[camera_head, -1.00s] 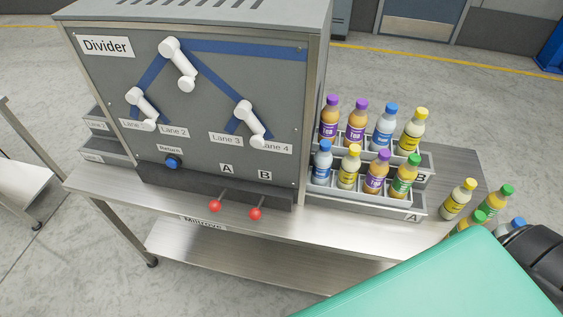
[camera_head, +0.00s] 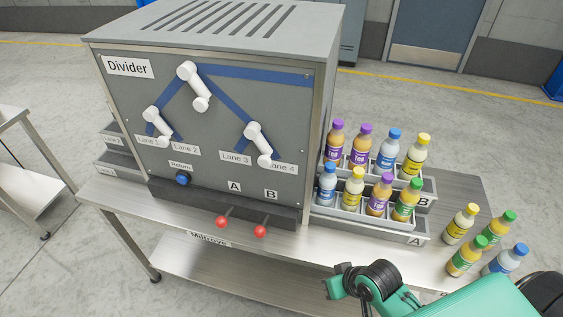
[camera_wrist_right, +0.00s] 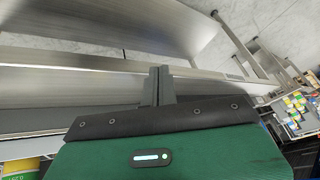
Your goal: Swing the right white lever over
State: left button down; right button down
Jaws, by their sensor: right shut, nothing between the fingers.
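The right white lever (camera_head: 258,145) is on the front panel of the grey Divider box (camera_head: 120,100), above the Lane 3 and Lane 4 labels. Its lower end leans right and partly covers the Lane 4 label. The upper white lever (camera_head: 194,87) and the left white lever (camera_head: 157,127) also tilt with their lower ends to the right. My right gripper (camera_wrist_right: 159,82) is shut and empty in the right wrist view, near the metal table edge. In the head view my right arm is at the lower right, away from the lever. My left gripper is not in view.
A blue Return button (camera_head: 183,179) and two red-knobbed levers (camera_head: 221,221) (camera_head: 260,231) sit low on the box. Bottle trays (camera_head: 385,231) stand on the table right of it, with several loose bottles (camera_head: 462,222) beyond. The floor in front is clear.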

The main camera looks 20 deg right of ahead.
jog(key=w+d+r+m+t+y, duration=0.1)
jog(key=w+r+m+t+y, duration=0.2)
jog(key=r, duration=0.6)
jog(key=w+d+r+m+y, duration=0.25)
jog(key=w+r, duration=0.35)
jog(key=r, duration=0.4)
jog(key=w+r+m+t+y, duration=0.2)
jog(key=w+r+m+y, duration=0.15)
jog(key=r, duration=0.55)
jog(key=p, duration=0.7)
send_near(270, 162)
jog(key=shift+h, duration=0.3)
jog(key=x, duration=0.6)
jog(key=shift+a+r, duration=0.1)
jog(key=shift+r, duration=0.2)
jog(key=shift+w+a+f, duration=0.25)
jog(key=shift+a, duration=0.1)
